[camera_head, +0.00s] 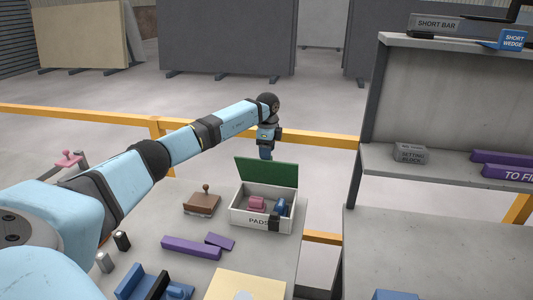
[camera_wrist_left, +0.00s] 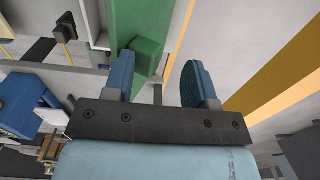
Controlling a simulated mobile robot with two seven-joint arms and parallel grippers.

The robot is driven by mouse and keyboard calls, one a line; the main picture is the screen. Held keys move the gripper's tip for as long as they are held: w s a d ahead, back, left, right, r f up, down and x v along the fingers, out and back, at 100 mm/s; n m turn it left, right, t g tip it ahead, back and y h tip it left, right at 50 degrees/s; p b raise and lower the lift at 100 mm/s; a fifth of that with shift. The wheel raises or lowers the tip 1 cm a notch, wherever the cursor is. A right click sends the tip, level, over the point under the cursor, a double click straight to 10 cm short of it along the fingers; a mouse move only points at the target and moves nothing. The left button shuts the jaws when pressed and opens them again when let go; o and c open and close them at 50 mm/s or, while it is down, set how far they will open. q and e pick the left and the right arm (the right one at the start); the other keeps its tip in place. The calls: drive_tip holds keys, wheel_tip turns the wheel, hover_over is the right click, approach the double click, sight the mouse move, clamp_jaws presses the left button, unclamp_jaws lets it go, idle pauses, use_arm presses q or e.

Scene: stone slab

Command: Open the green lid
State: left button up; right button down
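The green lid (camera_head: 267,171) stands raised, roughly upright, at the back edge of a white box (camera_head: 250,217) marked PADS. The box is open, with a pink piece (camera_head: 257,204) and a blue piece (camera_head: 281,207) inside. My left gripper (camera_head: 265,154) points down at the top edge of the lid, behind the box. In the left wrist view my left gripper (camera_wrist_left: 158,62) has its two blue fingers apart. The lid (camera_wrist_left: 150,18) and its green knob (camera_wrist_left: 147,57) show there, the knob close beside the left finger; contact is unclear. My right gripper is not in view.
A brown stamp (camera_head: 203,203) stands left of the box. Purple bars (camera_head: 190,248), small cylinders (camera_head: 122,240) and a pale yellow block (camera_head: 245,286) lie nearer. A grey shelf (camera_head: 450,165) rises at right. A yellow rail (camera_head: 320,139) runs behind.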

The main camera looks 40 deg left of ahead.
use_arm(q)
wheel_tip(320, 180, up, 13)
drive_tip(key=s+b, duration=0.1)
drive_tip(key=shift+d+r, duration=0.15)
idle(0.3)
